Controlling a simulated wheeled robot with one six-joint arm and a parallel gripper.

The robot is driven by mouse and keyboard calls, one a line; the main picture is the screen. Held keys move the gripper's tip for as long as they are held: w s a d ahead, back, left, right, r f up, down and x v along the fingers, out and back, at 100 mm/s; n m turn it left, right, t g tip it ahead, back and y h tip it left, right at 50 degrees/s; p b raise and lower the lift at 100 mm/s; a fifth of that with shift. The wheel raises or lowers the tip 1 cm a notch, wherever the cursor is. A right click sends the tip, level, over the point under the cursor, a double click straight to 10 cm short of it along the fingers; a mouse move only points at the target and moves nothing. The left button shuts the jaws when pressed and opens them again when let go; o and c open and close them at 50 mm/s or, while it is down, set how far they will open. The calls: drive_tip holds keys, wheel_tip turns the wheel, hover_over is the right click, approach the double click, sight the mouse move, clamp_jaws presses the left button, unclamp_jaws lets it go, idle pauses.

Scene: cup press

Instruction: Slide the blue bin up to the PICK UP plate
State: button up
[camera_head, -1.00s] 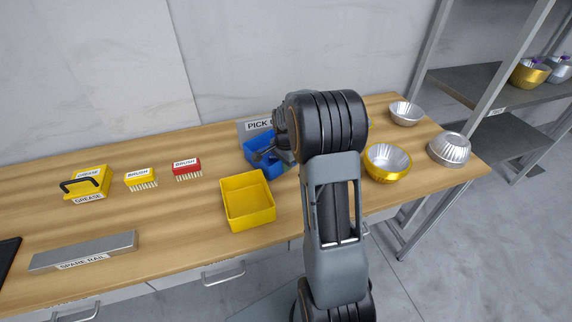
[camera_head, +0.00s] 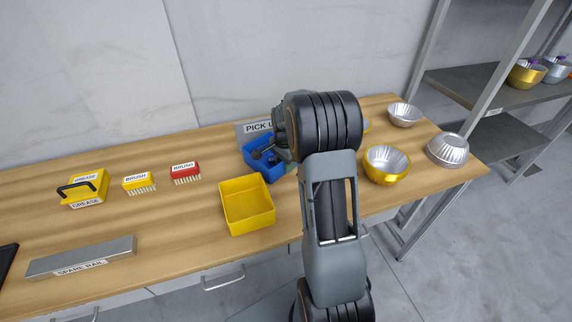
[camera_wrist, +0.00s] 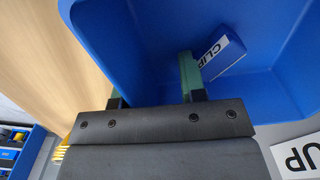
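The blue bin (camera_head: 250,163) stands on the wooden bench, partly hidden by my arm in the head view. It fills much of the wrist view (camera_wrist: 130,45), with a white CLIP label (camera_wrist: 214,50) inside it. The PICK UP plate (camera_head: 256,127) is just behind the bin, its right part hidden by my arm. Part of it shows in the wrist view's lower right corner (camera_wrist: 300,156). My gripper (camera_wrist: 153,88) is at the bin with its fingers apart. One green finger shows inside the bin; the other is mostly hidden at the bin's wall.
A yellow bin (camera_head: 247,207) stands close in front of the blue bin. A red brush (camera_head: 185,172), a yellow brush (camera_head: 139,182) and a grease box (camera_head: 86,190) are at left, with a spare rail (camera_head: 80,257) nearer. Metal bowls, including a gold one (camera_head: 386,163), stand at right.

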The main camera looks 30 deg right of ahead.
drive_tip(key=shift+o, duration=0.4)
wheel_tip(320, 180, up, 14)
idle(0.5)
drive_tip(key=shift+f, duration=0.1)
drive_tip(key=shift+s+a, duration=0.1)
drive_tip(key=shift+a, duration=0.05)
drive_tip(key=shift+c, duration=0.8)
drive_tip(key=s+a+f+n+t, duration=0.1)
drive_tip(key=s+a+n+t, duration=0.2)
drive_tip(key=s+a+n, duration=1.2)
drive_tip(key=s, duration=0.4)
drive_tip(key=shift+s+a+f+n+t, duration=0.2)
drive_tip(key=shift+n+t, duration=0.1)
drive_tip(key=shift+n, duration=0.1)
